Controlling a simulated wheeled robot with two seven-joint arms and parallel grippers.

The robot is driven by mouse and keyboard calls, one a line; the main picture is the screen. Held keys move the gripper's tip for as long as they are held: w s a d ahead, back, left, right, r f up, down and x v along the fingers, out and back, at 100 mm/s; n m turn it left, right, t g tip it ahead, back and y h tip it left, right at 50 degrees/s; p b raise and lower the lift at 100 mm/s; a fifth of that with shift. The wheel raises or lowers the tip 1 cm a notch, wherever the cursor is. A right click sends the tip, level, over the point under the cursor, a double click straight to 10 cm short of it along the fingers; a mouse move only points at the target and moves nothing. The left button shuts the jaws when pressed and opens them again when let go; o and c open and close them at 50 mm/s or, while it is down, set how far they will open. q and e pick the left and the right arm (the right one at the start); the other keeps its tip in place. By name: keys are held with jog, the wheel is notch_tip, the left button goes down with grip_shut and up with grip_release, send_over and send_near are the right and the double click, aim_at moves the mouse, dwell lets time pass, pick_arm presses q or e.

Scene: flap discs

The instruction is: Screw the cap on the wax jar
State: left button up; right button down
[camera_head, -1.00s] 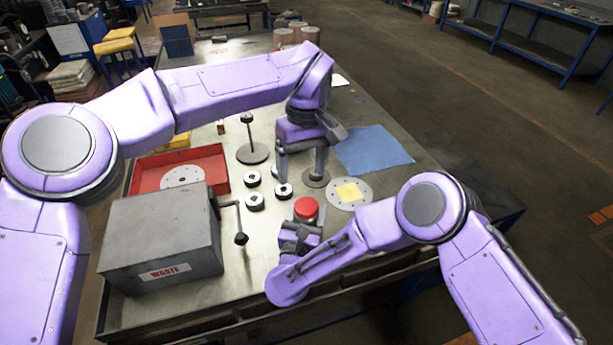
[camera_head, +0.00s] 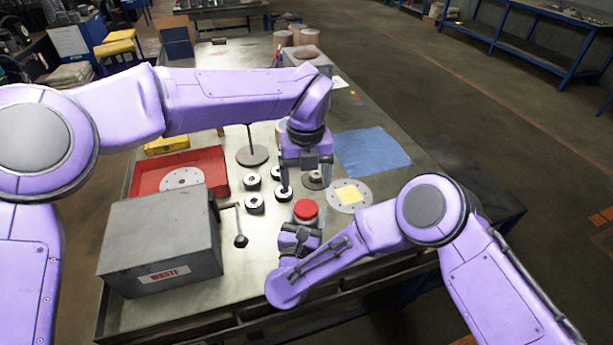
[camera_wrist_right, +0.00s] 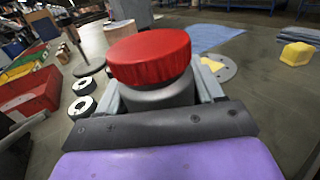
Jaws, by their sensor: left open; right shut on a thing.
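The wax jar is a dark grey round jar (camera_wrist_right: 158,95) with a red ribbed cap (camera_wrist_right: 150,57) resting on top. The cap (camera_head: 306,209) also shows in the head view. From these views I cannot tell how far it is threaded. My right gripper (camera_head: 302,230) is shut on the jar, with a finger on each side of it in the wrist view. My left gripper (camera_head: 306,182) is open and empty, pointing down just behind the cap and apart from it. The jar's lower part is hidden by my right gripper.
Several black-and-white discs (camera_head: 254,203) lie left of the jar. A disc with a yellow square (camera_head: 349,194) and a blue cloth (camera_head: 372,150) are at right. A grey waste box (camera_head: 160,240) and a red tray (camera_head: 213,160) stand at left.

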aim_at(306, 207)
pick_arm(q)
jog(key=shift+n, duration=0.8)
jog(key=shift+f, duration=0.1)
notch_tip(306, 207, down, 8)
jog(key=shift+r, duration=0.1)
jog(key=c, duration=1.1)
jog(key=shift+o, duration=0.2)
jog(key=m, duration=0.8)
jog(key=o, duration=1.2)
jog(key=shift+c, duration=0.2)
